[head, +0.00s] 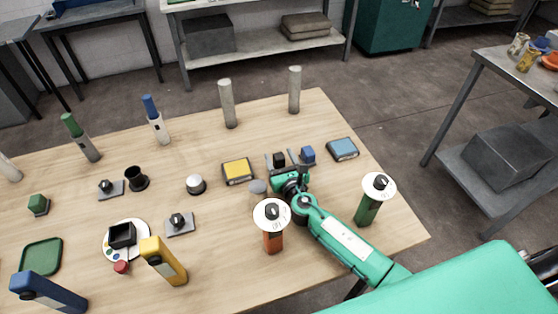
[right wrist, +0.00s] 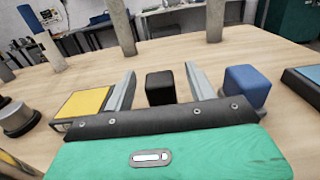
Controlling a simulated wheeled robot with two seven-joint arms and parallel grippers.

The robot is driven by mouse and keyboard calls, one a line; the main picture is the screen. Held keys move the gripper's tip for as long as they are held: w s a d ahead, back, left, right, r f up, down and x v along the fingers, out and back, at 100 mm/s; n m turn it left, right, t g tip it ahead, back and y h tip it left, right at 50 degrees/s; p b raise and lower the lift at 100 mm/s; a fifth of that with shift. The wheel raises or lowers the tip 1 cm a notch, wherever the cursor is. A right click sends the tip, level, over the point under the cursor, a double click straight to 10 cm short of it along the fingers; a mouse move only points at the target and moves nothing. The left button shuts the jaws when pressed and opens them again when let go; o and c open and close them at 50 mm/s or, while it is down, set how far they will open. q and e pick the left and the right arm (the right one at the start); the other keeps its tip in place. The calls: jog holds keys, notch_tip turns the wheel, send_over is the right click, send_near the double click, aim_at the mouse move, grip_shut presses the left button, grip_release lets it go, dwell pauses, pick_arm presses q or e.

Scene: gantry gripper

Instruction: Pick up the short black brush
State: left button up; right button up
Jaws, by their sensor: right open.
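A small black block-shaped piece (head: 279,160), which I take for the short black brush, stands upright on the wooden table just ahead of my right gripper. In the right wrist view the black piece (right wrist: 160,87) stands between the two grey fingers, with a gap on each side. My right gripper (head: 281,158) is open and low over the table; it also shows in the right wrist view (right wrist: 160,80). The lower part of the black piece is hidden behind the gripper's body. My left gripper is not in view.
A blue block (head: 308,154) stands close beside the right finger. A yellow-topped box (head: 238,171) lies to the left, and a blue-topped box (head: 342,149) to the right. Orange (head: 273,242) and green (head: 367,210) bottles with white discs flank my forearm. Two grey posts (head: 228,104) stand behind.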

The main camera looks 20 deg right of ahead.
jog(key=shift+w+a, duration=0.1)
jog(key=shift+w, duration=1.3)
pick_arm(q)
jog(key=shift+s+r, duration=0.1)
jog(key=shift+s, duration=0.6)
pick_arm(e)
jog(key=shift+c, duration=0.5)
jog(key=c, duration=1)
jog(key=shift+o, duration=0.2)
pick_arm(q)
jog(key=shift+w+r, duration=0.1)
